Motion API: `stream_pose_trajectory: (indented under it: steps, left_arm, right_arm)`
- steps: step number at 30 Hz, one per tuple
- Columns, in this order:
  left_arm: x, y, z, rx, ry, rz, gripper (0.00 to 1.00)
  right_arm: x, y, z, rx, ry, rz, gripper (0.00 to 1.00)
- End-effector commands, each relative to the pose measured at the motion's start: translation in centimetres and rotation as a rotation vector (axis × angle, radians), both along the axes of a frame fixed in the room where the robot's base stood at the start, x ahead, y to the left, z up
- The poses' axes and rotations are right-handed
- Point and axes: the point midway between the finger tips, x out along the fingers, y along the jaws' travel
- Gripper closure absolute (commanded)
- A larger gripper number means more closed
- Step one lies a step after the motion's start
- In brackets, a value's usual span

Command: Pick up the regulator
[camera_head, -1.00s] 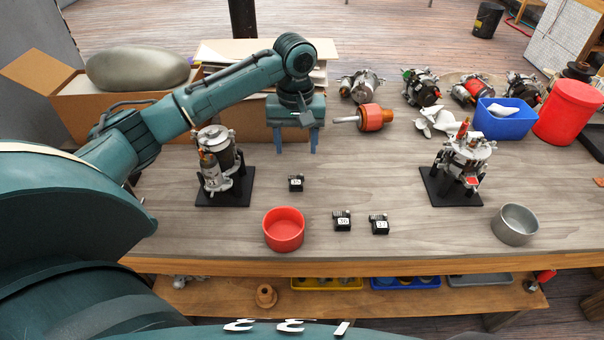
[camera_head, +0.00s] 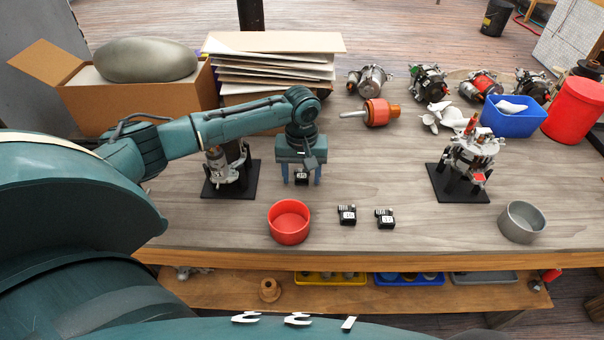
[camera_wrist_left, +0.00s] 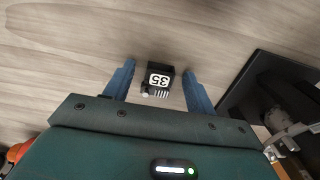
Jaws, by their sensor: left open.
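Three small black regulators with white number labels are on the bench. One regulator (camera_head: 301,177) is right at my left gripper (camera_head: 302,180); in the left wrist view this regulator (camera_wrist_left: 158,80) reads 35 and lies between the two blue fingers of the open gripper (camera_wrist_left: 156,85), with a gap on each side. The gripper points down and is not closed on it. The other two regulators, one (camera_head: 347,215) and another (camera_head: 385,218), lie side by side near the front of the bench. My right gripper does not show.
A red bowl (camera_head: 289,222) is in front of the gripper. An alternator on a black stand (camera_head: 215,190) is just left of it, partly behind my arm. Another alternator (camera_head: 470,158) and a grey metal bowl (camera_head: 522,222) are at the right. Mid-bench is clear.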

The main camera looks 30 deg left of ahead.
Motion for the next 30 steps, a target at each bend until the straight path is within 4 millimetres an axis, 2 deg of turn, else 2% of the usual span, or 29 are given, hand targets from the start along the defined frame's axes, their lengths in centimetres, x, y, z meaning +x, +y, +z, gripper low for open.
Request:
stream_pose_trajectory:
  steps: [3, 21, 27, 30]
  left_arm:
    - [0.0, -0.01, 0.02, 0.0, 0.0, 0.0, 0.45]
    - [0.02, -0.02, 0.1, 0.0, 0.0, 0.0, 0.93]
    - [0.03, -0.02, 0.17, -0.001, -0.001, 0.0, 0.93]
    - [0.07, 0.0, 0.88, 0.0, -0.001, 0.001, 0.93]
  right_arm:
    - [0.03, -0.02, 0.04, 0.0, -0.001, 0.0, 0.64]
    - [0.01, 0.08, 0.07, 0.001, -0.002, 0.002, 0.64]
    - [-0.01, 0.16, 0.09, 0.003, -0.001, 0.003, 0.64]
    - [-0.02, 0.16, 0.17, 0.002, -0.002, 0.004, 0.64]
